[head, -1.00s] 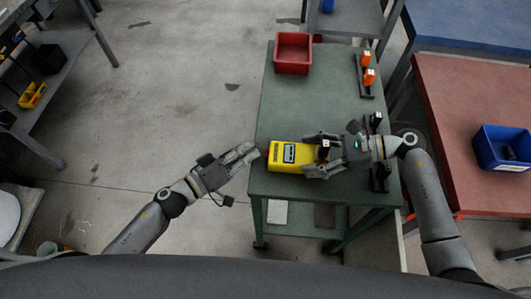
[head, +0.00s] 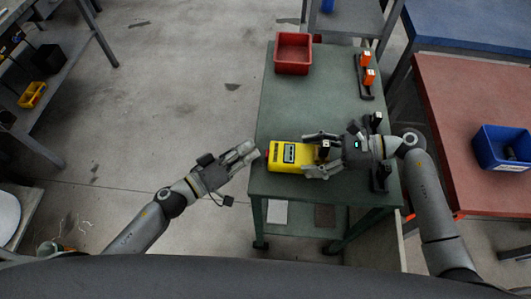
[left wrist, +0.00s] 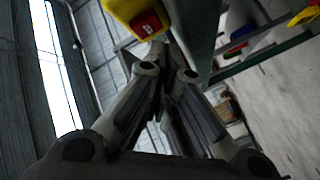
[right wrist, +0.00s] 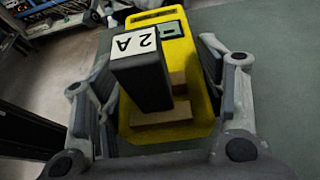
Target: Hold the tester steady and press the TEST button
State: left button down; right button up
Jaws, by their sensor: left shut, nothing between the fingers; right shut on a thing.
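The yellow tester (head: 279,165) lies on the green table top near its left edge, its small screen facing up. In the left wrist view a red button (left wrist: 147,24) shows on the end of the yellow tester (left wrist: 125,8). A black block labelled "2 A" (right wrist: 142,78) stands up from the tester between those fingers. My left gripper (head: 252,152) is shut and empty, its fingertips just left of the tester's end, close to the button. I cannot tell whether they touch it.
A red bin (head: 293,53) stands at the table's back left. Black holders with orange pieces (head: 368,76) stand at the back right. More black holders (head: 380,178) are behind my right wrist. The middle of the green table (head: 310,100) is clear. A blue bin (head: 503,148) sits on the red table.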

pick_arm(q)
jog(key=shift+d, duration=0.1)
dwell(0.3)
jog(key=shift+d, duration=0.3)
jog(key=shift+d, duration=0.55)
dwell(0.8)
jog(key=shift+a, duration=0.95)
jog(key=shift+a, duration=2.55)
pick_arm(e)
jog(key=o, duration=1.3)
